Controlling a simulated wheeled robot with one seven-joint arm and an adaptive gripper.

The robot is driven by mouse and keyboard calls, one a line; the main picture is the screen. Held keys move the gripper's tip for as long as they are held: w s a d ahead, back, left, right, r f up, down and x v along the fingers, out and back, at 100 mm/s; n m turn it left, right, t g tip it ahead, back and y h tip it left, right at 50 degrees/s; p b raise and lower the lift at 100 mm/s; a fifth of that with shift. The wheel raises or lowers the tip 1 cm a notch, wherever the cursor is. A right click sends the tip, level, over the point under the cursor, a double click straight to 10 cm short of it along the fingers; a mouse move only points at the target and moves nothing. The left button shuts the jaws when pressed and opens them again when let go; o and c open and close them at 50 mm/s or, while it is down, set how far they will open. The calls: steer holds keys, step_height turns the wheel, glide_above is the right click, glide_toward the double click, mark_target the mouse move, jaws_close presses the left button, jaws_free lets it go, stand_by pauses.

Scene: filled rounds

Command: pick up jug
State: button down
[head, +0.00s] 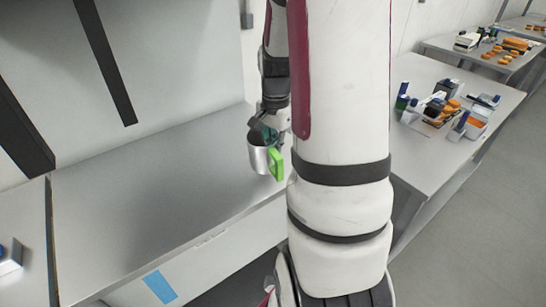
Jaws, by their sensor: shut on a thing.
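The jug (258,158) is a grey metallic cup shape with a bright green handle on its right side. It hangs in the air near the front edge of the grey counter, roughly upright. My gripper (264,134) is above it and shut on its upper part. My white arm covers the area just right of the jug, and the fingertips are small and partly hidden.
The grey counter (140,200) is bare to the left of the jug. A blue patch (160,287) marks its front. A table (408,75) with several boxes and orange items stands at right, with another table (435,42) behind. Grey floor (500,200) is open at right.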

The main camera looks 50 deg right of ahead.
steer(key=s+a, duration=0.3)
steer(key=s, duration=0.4)
steer(key=s+a+r+b, duration=0.1)
steer(key=s+a, duration=0.2)
steer(key=s, duration=0.4)
steer(key=shift+s+a+r, duration=0.2)
steer(key=shift+a+r, duration=0.05)
steer(key=shift+a, duration=0.1)
